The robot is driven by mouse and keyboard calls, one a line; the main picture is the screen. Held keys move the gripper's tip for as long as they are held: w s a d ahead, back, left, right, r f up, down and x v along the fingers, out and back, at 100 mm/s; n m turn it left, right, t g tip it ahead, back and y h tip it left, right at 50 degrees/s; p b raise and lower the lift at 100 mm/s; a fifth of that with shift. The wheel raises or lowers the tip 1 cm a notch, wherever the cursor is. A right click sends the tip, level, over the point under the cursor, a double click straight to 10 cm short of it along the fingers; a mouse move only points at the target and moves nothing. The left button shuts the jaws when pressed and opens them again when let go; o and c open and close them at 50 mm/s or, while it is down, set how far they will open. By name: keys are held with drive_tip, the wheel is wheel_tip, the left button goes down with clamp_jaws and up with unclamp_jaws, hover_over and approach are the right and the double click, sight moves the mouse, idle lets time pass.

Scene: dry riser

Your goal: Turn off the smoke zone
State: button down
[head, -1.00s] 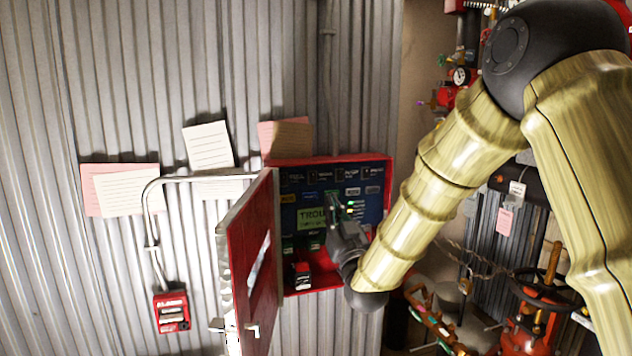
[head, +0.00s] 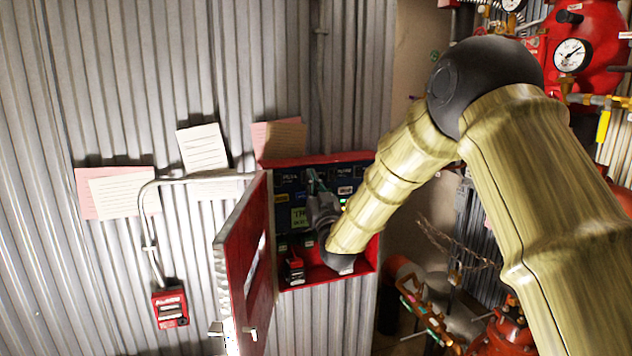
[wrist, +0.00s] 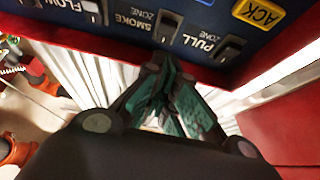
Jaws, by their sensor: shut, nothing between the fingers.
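The smoke zone switch (wrist: 167,33) is a dark rocker in a pale frame, beside its label SMOKE ZONE (wrist: 134,22) on the blue panel, which shows upside down in the wrist view. My gripper (wrist: 160,62) is shut and empty, its fingertips close to this switch; I cannot tell whether they touch it. In the head view my gripper (head: 313,182) reaches into the open red alarm box (head: 325,277), at the upper part of the panel. My arm and gripper hide part of the panel there. The switch's position is unclear.
The pull zone switch (wrist: 230,48) and flow switch (wrist: 92,12) flank the smoke switch. A yellow ACK label (wrist: 260,13) is nearby. The box's open red door (head: 246,260) stands out on the left. Red valves and a gauge (head: 572,55) are at the right.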

drive_tip(key=shift+w+a+f+p, duration=0.2)
drive_tip(key=shift+w+p, duration=0.05)
drive_tip(key=shift+w, duration=0.3)
drive_tip(key=shift+w+a+f+p, duration=0.15)
drive_tip(key=shift+w+p, duration=0.1)
drive_tip(key=shift+w, duration=0.3)
drive_tip(key=shift+f, duration=0.15)
drive_tip(key=b, duration=0.3)
drive_tip(key=shift+w+f+t, duration=0.1)
drive_tip(key=shift+w+t, duration=0.15)
drive_tip(key=shift+t, duration=0.15)
drive_tip(key=shift+s, duration=0.1)
